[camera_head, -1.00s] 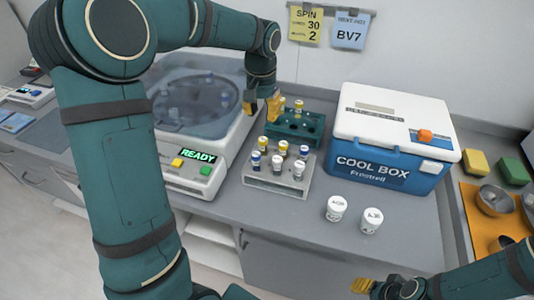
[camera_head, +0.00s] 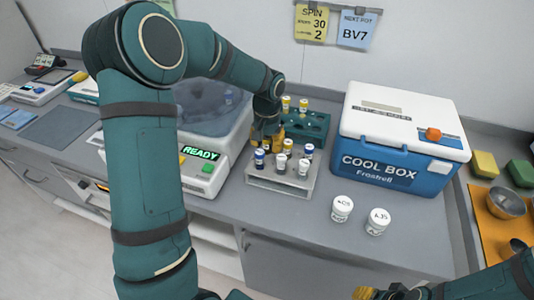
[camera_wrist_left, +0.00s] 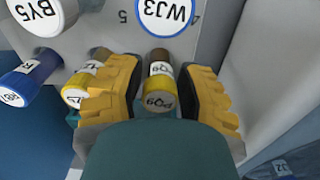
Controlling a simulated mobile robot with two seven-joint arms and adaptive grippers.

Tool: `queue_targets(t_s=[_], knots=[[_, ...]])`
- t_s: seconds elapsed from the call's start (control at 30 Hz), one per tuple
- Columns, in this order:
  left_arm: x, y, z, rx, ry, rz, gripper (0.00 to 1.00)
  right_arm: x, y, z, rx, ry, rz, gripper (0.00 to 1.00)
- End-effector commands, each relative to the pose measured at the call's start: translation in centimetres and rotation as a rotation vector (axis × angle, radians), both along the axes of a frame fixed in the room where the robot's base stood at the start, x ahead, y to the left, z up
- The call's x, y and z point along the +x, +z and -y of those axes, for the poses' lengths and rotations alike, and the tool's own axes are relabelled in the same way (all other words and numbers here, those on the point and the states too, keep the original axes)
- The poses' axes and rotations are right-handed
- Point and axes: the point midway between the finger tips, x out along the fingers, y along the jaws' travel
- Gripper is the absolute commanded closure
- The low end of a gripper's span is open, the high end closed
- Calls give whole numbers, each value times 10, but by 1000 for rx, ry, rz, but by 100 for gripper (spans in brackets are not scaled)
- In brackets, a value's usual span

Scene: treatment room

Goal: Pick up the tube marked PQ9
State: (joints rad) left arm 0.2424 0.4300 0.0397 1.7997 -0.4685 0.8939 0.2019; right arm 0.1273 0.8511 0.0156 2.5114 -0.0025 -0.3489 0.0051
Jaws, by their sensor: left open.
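The tube marked PQ9 (camera_wrist_left: 160,88) has a yellow cap and shows in the left wrist view between the two yellow fingers of my left gripper (camera_wrist_left: 160,102). The gripper is open, with a finger on each side of the tube. In the head view my left gripper (camera_head: 268,136) is down at the back left of the grey tube rack (camera_head: 280,186); it partly hides the tubes there, and I cannot read PQ9 in this view. Another yellow-capped tube (camera_wrist_left: 80,86) is just left of the fingers. My right gripper (camera_head: 364,293) shows only partly at the bottom edge.
Tubes marked WJ3 (camera_wrist_left: 166,14) and BY5 (camera_wrist_left: 42,12) stand close by. A green rack (camera_head: 318,126) with yellow-capped tubes is behind. The centrifuge (camera_head: 205,172) is left, the cool box (camera_head: 385,165) right. Two white jars (camera_head: 342,209) (camera_head: 378,222) stand in front of it.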

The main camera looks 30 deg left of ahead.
Motion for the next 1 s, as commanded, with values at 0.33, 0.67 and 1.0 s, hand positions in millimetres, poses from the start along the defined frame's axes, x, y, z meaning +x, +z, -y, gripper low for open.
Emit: queue_targets(t_s=[0.33,0.67,1.0], knots=[[0,-6,0,-1,-1,1,84,1,-1,0,0,0,1,53],[0,-6,0,-1,-1,1,100,0,-1,0,0,0,1,53],[1,19,0,-1,0,4,100,0,5,0,0,0,-1,53]])
